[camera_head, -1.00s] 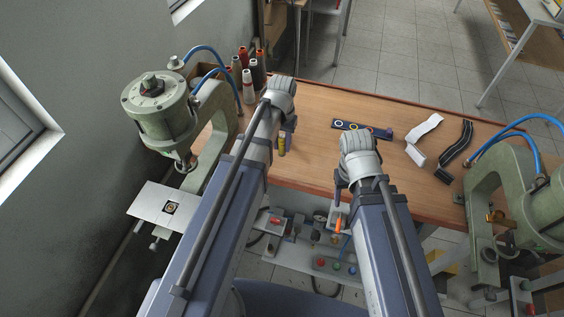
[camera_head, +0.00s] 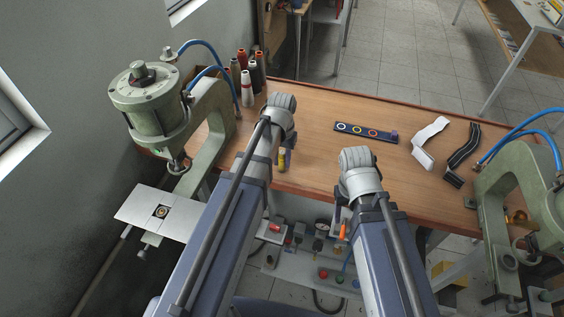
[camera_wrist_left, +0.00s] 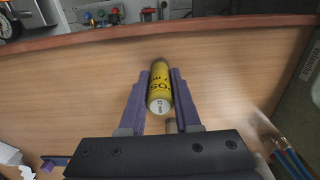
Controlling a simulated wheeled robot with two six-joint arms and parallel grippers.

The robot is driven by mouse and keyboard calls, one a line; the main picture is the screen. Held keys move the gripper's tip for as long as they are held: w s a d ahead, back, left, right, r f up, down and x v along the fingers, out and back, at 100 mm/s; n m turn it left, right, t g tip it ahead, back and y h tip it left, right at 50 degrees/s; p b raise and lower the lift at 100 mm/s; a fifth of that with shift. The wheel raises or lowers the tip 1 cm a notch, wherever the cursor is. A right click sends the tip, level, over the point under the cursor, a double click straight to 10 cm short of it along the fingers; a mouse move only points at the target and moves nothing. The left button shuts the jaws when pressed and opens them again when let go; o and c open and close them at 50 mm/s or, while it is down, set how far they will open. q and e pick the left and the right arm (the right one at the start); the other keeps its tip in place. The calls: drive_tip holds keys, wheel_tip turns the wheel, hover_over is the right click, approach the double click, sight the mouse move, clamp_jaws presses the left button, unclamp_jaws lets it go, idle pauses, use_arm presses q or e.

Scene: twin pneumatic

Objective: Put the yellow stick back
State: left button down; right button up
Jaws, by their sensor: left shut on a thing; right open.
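My left gripper (camera_head: 283,161) is shut on the yellow stick (camera_head: 281,163), near the front part of the wooden table. In the left wrist view the yellow stick (camera_wrist_left: 160,85) lies between the two purple fingers, with dark print and a pale end facing the camera. I cannot tell whether it touches the table. A dark blue strip (camera_head: 351,129) with several coloured rings lies on the table, right of the left gripper; a small purple block sits at its right end. My right gripper (camera_head: 341,208) is open at the table's front edge, partly hidden by its wrist.
Green presses stand at left (camera_head: 150,105) and right (camera_head: 515,180). Several thread spools (camera_head: 247,85) are at the table's back left. A white strap (camera_head: 425,140) and black strap (camera_head: 463,152) lie at right. A control panel (camera_head: 325,270) is below the front edge.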

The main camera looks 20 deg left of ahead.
use_arm(q)
drive_tip(key=shift+f, duration=0.1)
use_arm(e)
drive_tip(key=shift+f, duration=0.15)
use_arm(q)
drive_tip(key=c, duration=0.6)
unclamp_jaws()
wheel_tip(320, 180, up, 12)
drive_tip(key=p, duration=1.2)
drive_tip(key=shift+r, duration=0.2)
drive_tip(key=s+d+m, duration=0.1)
drive_tip(key=s+d, duration=0.2)
drive_tip(key=s, duration=0.1)
drive_tip(key=s+d+m, duration=0.1)
drive_tip(key=s+d, duration=0.3)
drive_tip(key=s, duration=0.1)
drive_tip(key=s+d+m+y, duration=0.1)
drive_tip(key=s+d, duration=0.2)
drive_tip(key=s, duration=0.2)
drive_tip(key=shift+s+d, duration=0.15)
drive_tip(key=shift+d, duration=0.1)
use_arm(e)
wheel_tip(320, 180, up, 12)
